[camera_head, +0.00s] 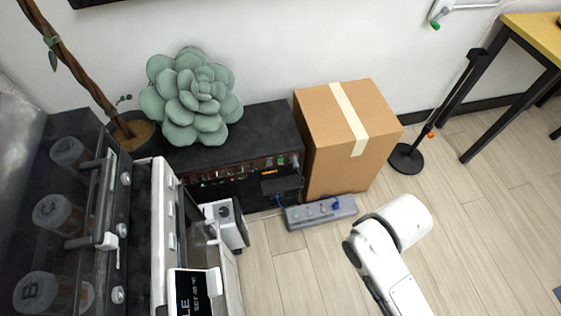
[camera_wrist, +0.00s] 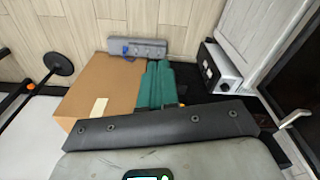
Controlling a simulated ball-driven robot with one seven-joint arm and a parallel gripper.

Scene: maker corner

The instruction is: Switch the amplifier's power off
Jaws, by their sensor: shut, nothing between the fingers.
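The black amplifier (camera_head: 275,131) stands against the wall in the head view, with a row of small lights and an orange display on its front. A large green succulent (camera_head: 197,98) sits on top of it. A small dark box is in front of its right part, and I cannot make out the power switch. My gripper (camera_wrist: 157,66) shows in the wrist view as two teal fingers, shut together and empty. In that view the amplifier is mostly hidden behind the fingers and the dark gripper body. The head view shows only my white arm, not the fingers.
A cardboard box (camera_head: 330,120) stands right of the amplifier. A grey power strip (camera_head: 330,213) with cables lies on the floor before them. A white device (camera_head: 232,226) stands at the left front. A black stand (camera_head: 407,158) is farther right. Open floor lies at the right.

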